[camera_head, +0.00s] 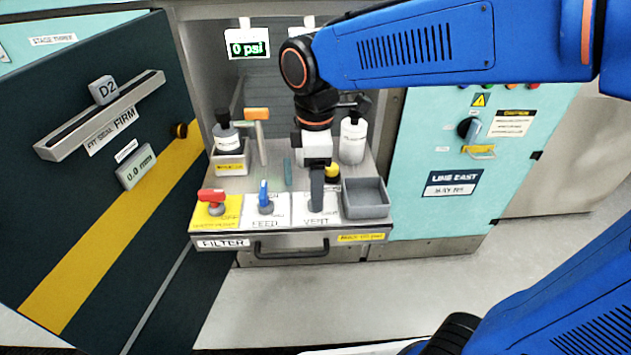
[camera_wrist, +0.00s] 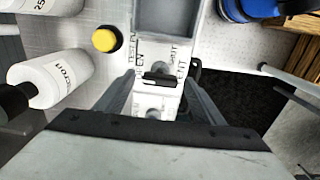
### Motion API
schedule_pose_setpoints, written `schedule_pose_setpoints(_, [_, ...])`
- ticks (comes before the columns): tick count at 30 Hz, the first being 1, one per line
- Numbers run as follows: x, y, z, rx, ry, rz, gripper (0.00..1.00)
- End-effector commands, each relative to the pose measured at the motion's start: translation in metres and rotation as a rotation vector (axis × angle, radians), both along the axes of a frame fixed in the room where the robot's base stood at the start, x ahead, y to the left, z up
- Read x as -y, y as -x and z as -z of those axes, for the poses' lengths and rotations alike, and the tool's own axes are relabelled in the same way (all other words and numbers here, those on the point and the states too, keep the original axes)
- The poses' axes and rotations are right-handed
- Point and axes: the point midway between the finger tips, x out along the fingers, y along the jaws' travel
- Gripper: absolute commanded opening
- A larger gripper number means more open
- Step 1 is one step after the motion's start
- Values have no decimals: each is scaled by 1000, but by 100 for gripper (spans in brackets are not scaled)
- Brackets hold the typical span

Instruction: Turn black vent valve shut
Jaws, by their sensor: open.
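The black vent valve handle (camera_wrist: 160,79) shows in the wrist view as a short dark bar lying left to right on its white plate, between printed lettering. The VENT plate also shows in the head view (camera_head: 306,212), at the right of the tray's front row. My gripper (camera_head: 318,205) points down over this plate and hides most of the valve there. In the wrist view my gripper (camera_wrist: 161,82) is open, with one finger to each side of the handle. I cannot tell whether either finger touches it.
Left of the vent are the blue-handled FEED valve (camera_head: 264,196) and a red-handled valve (camera_head: 213,197) on yellow. A grey bin (camera_head: 366,210) stands close right. Behind are a yellow button (camera_head: 332,170), white bottle (camera_head: 353,140) and hammer (camera_head: 260,135). An open dark door (camera_head: 90,220) stands left.

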Motion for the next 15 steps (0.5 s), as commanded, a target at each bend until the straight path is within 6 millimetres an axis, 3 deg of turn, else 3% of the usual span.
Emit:
schedule_pose_setpoints(1, [0, 0, 0, 0, 0, 0, 62])
schedule_pose_setpoints(6, [0, 0, 0, 0, 0, 0, 22])
schedule_pose_setpoints(15, [0, 0, 0, 0, 0, 22, 21])
